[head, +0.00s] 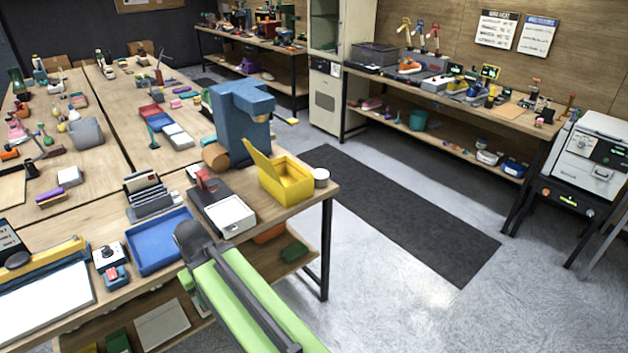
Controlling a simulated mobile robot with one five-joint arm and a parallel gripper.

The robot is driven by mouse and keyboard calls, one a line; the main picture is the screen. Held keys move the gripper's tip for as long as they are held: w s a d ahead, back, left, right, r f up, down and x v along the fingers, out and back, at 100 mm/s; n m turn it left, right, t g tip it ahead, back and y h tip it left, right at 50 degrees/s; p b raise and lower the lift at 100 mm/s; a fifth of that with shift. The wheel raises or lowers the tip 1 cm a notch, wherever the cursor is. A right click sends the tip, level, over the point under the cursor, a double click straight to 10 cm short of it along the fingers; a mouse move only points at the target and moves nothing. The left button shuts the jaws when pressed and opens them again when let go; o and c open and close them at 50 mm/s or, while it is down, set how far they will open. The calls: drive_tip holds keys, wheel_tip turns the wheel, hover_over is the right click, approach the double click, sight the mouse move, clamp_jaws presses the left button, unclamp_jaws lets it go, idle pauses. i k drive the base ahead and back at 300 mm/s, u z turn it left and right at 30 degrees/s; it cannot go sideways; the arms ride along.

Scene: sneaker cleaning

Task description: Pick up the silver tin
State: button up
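A small round silver-white tin (321,178) stands upright at the right corner of the near wooden table (326,196), close to the edge. It is just right of an open yellow box (284,184) with its lid raised. I cannot tell whether the two touch. My green and dark grey arm rises from the bottom of the head view, in front of the table's edge, left of and nearer than the tin. My gripper itself does not show, and nothing of mine touches the tin.
A large blue machine (240,120) stands behind the yellow box. A grey and white case (222,210) and a blue tray (158,241) lie left of it on the table. Open floor with a dark mat (400,212) is to the right.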

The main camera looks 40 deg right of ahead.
sight(321, 175)
drive_tip(key=u, duration=0.15)
drive_tip(key=k, duration=0.1)
drive_tip(key=u, duration=2.55)
drive_tip(key=k, duration=2.25)
drive_tip(key=z, duration=1.55)
drive_tip(key=i, duration=1.05)
